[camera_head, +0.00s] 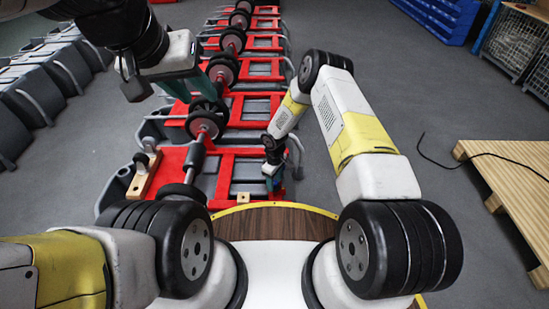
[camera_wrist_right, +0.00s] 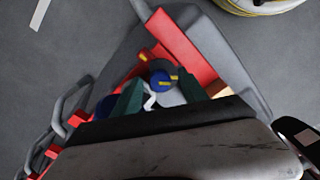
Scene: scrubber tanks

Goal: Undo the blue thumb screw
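The blue thumb screw (camera_wrist_right: 159,79), with a yellow mark on its top, sits by a red frame part in the right wrist view. My right gripper (camera_wrist_right: 162,86) has its two green fingers apart, one on each side of the screw. I cannot tell whether either finger touches it or how deep it lies between them. In the head view my right gripper (camera_head: 273,172) points down at the near end of the tank row, and the screw cannot be made out there. My left gripper (camera_head: 165,86) hangs high at upper left, its teal fingers apart and empty.
Red-framed grey scrubber tanks (camera_head: 250,157) run away in a row. Another blue part (camera_wrist_right: 106,105) lies left of the fingers. A wooden block with a fitting (camera_head: 145,174) stands left.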

